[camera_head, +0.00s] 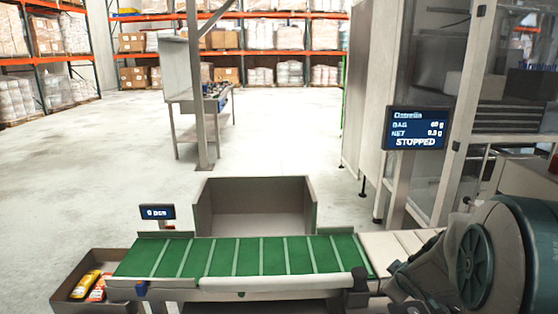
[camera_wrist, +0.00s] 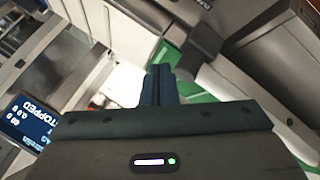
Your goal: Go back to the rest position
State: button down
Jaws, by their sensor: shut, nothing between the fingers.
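My gripper (camera_wrist: 158,86) shows in the wrist view with its two dark fingers pressed together and nothing between them. In that view the fingers point over green and pale surfaces of the conveyor area. In the head view my arm fills the lower right corner, beside the right end of the green conveyor belt (camera_head: 235,257). Where the fingertips are in the head view is hard to tell. The belt is empty.
A bin (camera_head: 86,262) with yellow and orange packs stands at the belt's left end. An empty grey box (camera_head: 255,190) sits behind the belt. A screen (camera_head: 416,128) reads STOPPED, and a small display (camera_head: 157,212) stands at left. Open floor lies beyond.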

jog(key=s+a+r+m+g+y+p, duration=0.1)
jog(key=s+a+r+m, duration=0.1)
jog(key=s+a, duration=0.3)
jog(key=s+a+r+m+g+p, duration=0.2)
jog(key=s+a+r, duration=0.3)
jog(key=s, duration=0.4)
jog(key=s+a+r+m+g+y+p, duration=0.1)
jog(key=s+a+r+m+g, duration=0.1)
jog(key=s+a, duration=0.3)
jog(key=shift+s+a+r+m+y+p, duration=0.3)
jog(key=shift+s+r+m, duration=0.2)
jog(key=shift+s+r, duration=0.5)
jog(key=shift+s+d+f, duration=0.1)
jog(key=shift+s+f, duration=0.1)
jog(key=shift+s, duration=0.05)
